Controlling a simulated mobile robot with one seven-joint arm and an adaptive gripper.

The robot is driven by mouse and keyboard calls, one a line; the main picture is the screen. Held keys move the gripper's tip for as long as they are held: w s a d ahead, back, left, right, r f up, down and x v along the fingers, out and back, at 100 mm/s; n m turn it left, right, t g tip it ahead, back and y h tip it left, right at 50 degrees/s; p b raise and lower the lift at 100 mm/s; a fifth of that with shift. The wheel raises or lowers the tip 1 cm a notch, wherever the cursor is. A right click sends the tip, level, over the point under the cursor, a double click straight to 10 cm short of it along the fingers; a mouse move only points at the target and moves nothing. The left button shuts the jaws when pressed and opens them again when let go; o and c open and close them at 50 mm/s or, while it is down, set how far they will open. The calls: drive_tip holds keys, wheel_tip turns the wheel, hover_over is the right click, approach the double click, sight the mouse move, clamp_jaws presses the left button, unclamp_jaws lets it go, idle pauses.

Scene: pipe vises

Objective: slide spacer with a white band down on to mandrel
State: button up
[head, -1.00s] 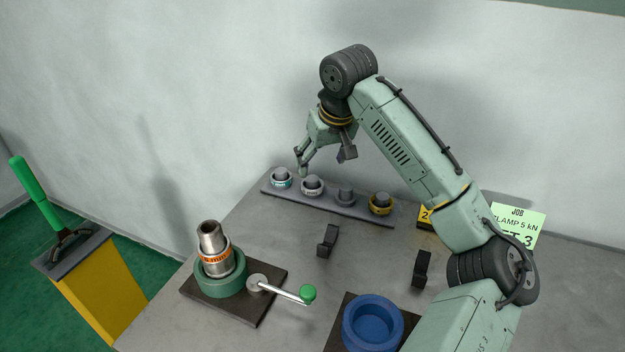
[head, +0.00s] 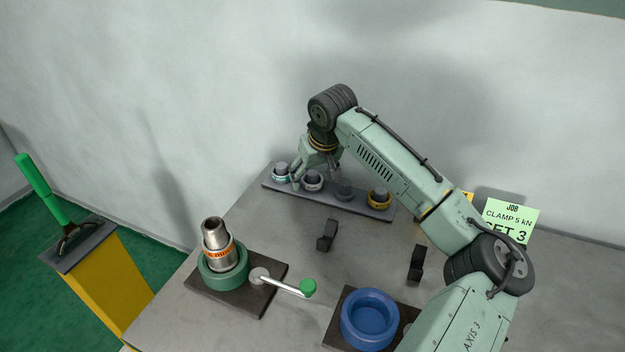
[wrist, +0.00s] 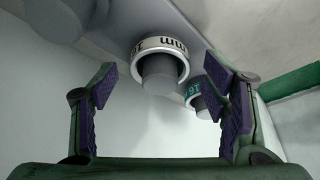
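The white-banded spacer (head: 313,186) sits around a grey peg on the rack, second from the left. It also shows large in the wrist view (wrist: 163,47), with dark lettering on its band. My gripper (head: 312,174) is open just above it; in the wrist view its two fingers (wrist: 162,78) stand apart on either side of the spacer's peg, apparently not touching. The upright stepped metal cylinder (head: 212,230), apparently the mandrel, stands in the green vise (head: 222,277) at the left. An orange-banded ring (head: 217,256) is around it.
Two black brackets (head: 327,236) stand on the table. A green-knobbed crank (head: 290,287) and a blue vise (head: 369,320) are nearer.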

drive_tip(key=c, duration=1.1)
drive_tip(key=shift+o, duration=0.2)
drive_tip(key=shift+r, duration=0.1)
